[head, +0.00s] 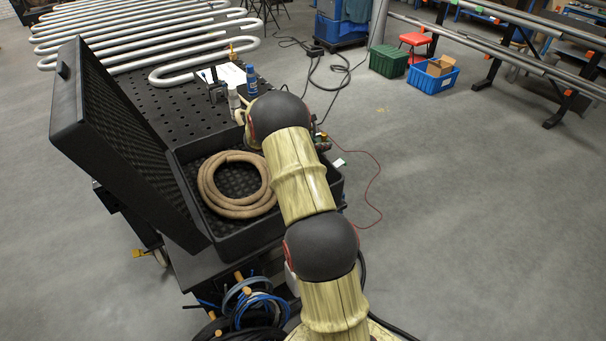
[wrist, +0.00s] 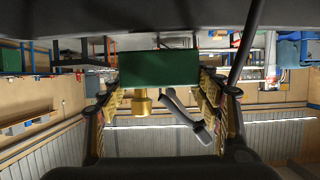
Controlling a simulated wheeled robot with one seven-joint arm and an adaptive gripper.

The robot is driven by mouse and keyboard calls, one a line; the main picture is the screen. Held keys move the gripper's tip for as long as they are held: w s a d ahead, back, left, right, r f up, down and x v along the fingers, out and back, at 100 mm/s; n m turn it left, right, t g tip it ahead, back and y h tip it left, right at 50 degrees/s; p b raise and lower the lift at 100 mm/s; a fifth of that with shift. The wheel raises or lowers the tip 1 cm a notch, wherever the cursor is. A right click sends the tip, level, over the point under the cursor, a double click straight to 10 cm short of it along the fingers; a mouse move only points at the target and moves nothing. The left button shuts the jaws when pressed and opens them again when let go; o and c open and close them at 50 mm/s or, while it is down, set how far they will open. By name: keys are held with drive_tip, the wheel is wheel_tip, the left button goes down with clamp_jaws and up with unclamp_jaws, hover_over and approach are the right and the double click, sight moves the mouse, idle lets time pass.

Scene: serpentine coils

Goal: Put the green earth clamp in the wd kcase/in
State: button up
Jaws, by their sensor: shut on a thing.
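In the wrist view, my gripper (wrist: 160,92) is shut on the green earth clamp (wrist: 158,68). The clamp shows as a dark green block between the two fingers, with a brass fitting and a grey bent piece beside it. In the head view, the black case (head: 262,233) stands open on the black table, its lid tilted back to the left. Its inside is lined with dark bumpy foam. In the head view my arm reaches over the right part of the case and hides most of the gripper and the clamp.
A coiled tan hose (head: 238,184) lies in the left and middle of the case. A blue bottle (head: 251,80) and white papers (head: 228,74) are on the perforated table (head: 165,110) behind. Silver serpentine pipes (head: 150,35) lie farther back. Cables hang below the case.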

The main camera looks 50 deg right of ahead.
drive_tip(key=a+f, duration=0.2)
drive_tip(key=s+a+f, duration=0.1)
drive_tip(key=a+f, duration=0.1)
drive_tip(key=a, duration=0.1)
drive_tip(key=a+f, duration=0.2)
drive_tip(key=a, duration=0.1)
drive_tip(key=shift+s, duration=0.35)
drive_tip(key=f, duration=0.1)
drive_tip(key=a+f, duration=0.1)
drive_tip(key=f, duration=0.2)
drive_tip(key=shift+s+a+f, duration=0.2)
drive_tip(key=shift+a+f, duration=0.05)
drive_tip(key=shift+f, duration=0.2)
drive_tip(key=shift+f, duration=0.15)
drive_tip(key=o, duration=1.9)
drive_tip(key=shift+f, duration=0.1)
drive_tip(key=shift+o, duration=0.2)
drive_tip(key=shift+a+r, duration=0.1)
drive_tip(key=shift+r, duration=0.1)
drive_tip(key=v, duration=1.1)
drive_tip(key=shift+a+r, duration=0.15)
drive_tip(key=shift+a, duration=0.25)
